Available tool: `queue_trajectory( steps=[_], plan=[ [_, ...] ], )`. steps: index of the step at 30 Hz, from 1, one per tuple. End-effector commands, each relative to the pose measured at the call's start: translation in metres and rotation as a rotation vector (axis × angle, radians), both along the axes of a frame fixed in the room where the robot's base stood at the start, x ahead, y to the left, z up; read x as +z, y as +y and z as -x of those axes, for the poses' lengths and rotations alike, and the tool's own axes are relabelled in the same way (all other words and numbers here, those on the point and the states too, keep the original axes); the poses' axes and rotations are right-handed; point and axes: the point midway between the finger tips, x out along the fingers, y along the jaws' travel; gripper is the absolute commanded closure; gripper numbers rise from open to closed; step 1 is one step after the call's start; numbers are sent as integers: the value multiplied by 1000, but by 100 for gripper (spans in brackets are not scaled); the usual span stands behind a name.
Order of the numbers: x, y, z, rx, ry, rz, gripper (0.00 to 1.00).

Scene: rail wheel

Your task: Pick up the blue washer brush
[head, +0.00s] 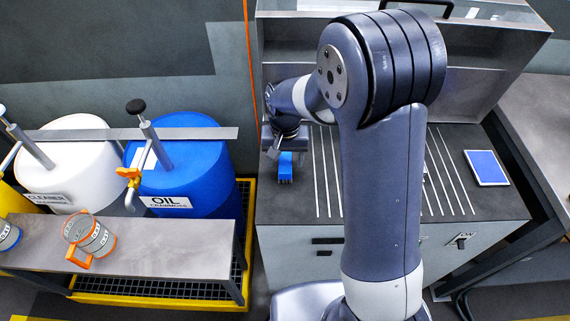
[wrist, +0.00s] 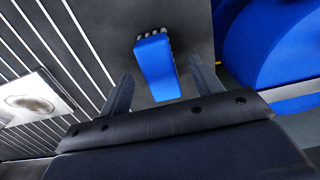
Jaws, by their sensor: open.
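The blue washer brush (head: 285,167) lies on the grey worktop (head: 300,208) near its left edge in the head view. In the wrist view the brush (wrist: 156,66) shows a blue body with pale bristles at its far end. My gripper (wrist: 161,82) is open, with one finger on each side of the brush in that picture. I cannot tell how high the fingers are above the worktop. In the head view my gripper (head: 285,140) is just behind the brush, and its fingers are hard to make out.
A blue oil drum (head: 190,175) and a white cleaner drum (head: 70,165) stand left of the worktop. A bench (head: 150,250) carries metal measuring jugs (head: 90,235). A blue pad (head: 486,167) lies on the worktop's right. Raised pale strips (head: 322,175) run along the worktop.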

Motion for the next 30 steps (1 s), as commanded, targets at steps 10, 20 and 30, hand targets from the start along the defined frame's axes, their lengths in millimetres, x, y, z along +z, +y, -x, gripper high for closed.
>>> queue_trajectory(
  steps=[10,20,30],
  plan=[
    [-28,0,-1,0,0,0,38],
    [-28,0,-1,1,-1,0,52],
    [-27,0,-2,1,-1,0,80]
  ],
)
